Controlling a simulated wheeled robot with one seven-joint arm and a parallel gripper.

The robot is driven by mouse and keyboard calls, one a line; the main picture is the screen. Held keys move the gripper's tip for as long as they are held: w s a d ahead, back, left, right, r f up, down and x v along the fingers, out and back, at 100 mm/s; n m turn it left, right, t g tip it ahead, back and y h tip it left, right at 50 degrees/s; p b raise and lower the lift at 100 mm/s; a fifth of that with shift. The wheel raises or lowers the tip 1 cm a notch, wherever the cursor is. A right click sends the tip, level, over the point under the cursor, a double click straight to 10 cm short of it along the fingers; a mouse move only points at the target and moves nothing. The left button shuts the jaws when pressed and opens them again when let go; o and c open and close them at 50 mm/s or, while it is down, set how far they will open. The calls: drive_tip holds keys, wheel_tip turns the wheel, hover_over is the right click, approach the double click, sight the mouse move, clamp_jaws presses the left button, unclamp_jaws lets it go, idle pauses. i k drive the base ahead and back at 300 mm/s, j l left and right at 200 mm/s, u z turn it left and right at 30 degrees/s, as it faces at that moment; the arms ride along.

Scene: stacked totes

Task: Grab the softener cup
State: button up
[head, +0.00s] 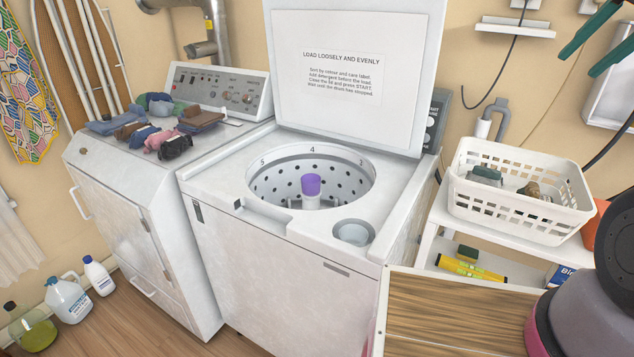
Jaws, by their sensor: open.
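The softener cup (311,186) is a purple cup on top of the white agitator post (311,202) in the middle of the washer tub. It looks upright. The washer (290,270) has its lid (345,115) raised, so the cup is uncovered from above. My gripper (577,68) shows at the top right edge as two dark green fingers, spread apart with nothing between them. It is far to the right of the cup and higher in the picture. The rest of the gripper is out of frame.
A dryer (140,220) with folded clothes (155,122) on top stands left of the washer. A white basket (520,190) sits on a shelf to the right. A wood-grain surface (450,315) is in front. Bottles (68,298) stand on the floor at left.

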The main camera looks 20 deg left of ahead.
sight(310, 182)
drive_tip(key=j+u, duration=0.25)
drive_tip(key=u, duration=0.15)
drive_tip(key=k+j+u, duration=0.1)
drive_tip(key=j+u, duration=0.45)
drive_tip(key=u, duration=0.25)
